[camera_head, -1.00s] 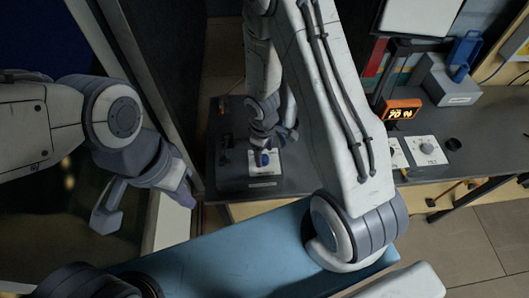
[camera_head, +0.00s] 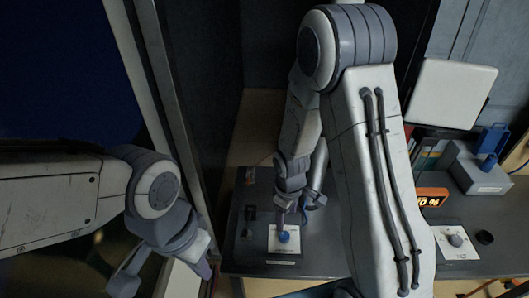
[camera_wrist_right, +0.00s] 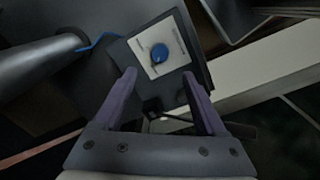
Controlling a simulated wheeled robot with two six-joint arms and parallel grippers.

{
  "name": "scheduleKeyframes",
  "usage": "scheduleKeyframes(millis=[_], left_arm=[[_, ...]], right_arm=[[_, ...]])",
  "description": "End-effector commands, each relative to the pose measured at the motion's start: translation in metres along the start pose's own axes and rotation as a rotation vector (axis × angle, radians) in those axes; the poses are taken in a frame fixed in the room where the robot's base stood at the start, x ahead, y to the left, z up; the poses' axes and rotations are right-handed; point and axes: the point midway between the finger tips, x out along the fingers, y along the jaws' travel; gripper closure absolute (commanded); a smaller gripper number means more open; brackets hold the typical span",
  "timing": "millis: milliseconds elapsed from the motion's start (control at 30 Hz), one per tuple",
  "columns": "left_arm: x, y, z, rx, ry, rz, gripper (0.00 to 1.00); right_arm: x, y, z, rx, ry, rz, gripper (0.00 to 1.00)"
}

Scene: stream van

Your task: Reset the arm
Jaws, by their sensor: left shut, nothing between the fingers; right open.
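My right arm reaches down to the dark desk in the head view. My right gripper (camera_head: 289,212) is just above a white plate with a round blue knob (camera_head: 285,237). In the right wrist view the two purple fingers (camera_wrist_right: 158,88) are spread and empty. The blue knob (camera_wrist_right: 160,53) on its white plate (camera_wrist_right: 174,67) lies beyond the fingertips, apart from them. My left gripper (camera_head: 205,266) is low at the left of the head view, shut and empty, away from the desk.
The dark desk (camera_head: 345,262) holds a lit orange display (camera_head: 431,197), another white plate with a knob (camera_head: 455,240) and a grey box with a blue part (camera_head: 478,168). A blue curved piece (camera_wrist_right: 100,42) shows beside a grey cylinder. A dark wall stands behind the desk.

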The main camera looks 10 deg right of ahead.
Motion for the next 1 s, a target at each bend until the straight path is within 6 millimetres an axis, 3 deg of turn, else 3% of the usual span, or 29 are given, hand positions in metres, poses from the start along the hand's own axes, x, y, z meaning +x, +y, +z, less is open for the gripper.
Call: scheduleKeyframes(millis=[233, 367, 433, 600, 700, 833, 1000], left_arm=[[0.008, -0.001, 0.0, 0.0, 0.0, 0.0, 1.0], [0.024, -0.002, 0.001, -0.001, 0.0, 0.0, 1.0], [0.034, -0.003, 0.002, -0.001, 0.0, 0.0, 1.0], [0.055, -0.004, 0.003, -0.002, 0.0, 0.0, 1.0], [0.063, -0.005, 0.003, -0.003, 0.0, 0.0, 1.0], [0.069, -0.005, 0.004, -0.003, 0.0, 0.0, 1.0], [0.07, -0.005, 0.004, -0.003, 0.0, 0.0, 1.0]], right_arm=[[-0.013, -0.013, -0.007, 0.003, 0.008, 0.007, 0.26], [-0.043, -0.05, -0.015, 0.019, 0.026, 0.009, 0.26], [-0.062, -0.079, -0.015, 0.031, 0.038, 0.002, 0.26], [-0.099, -0.145, 0.009, 0.06, 0.058, -0.04, 0.26], [-0.112, -0.174, 0.027, 0.07, 0.062, -0.069, 0.26], [-0.121, -0.195, 0.047, 0.077, 0.06, -0.097, 0.26], [-0.126, -0.204, 0.057, 0.081, 0.055, -0.109, 0.26]])
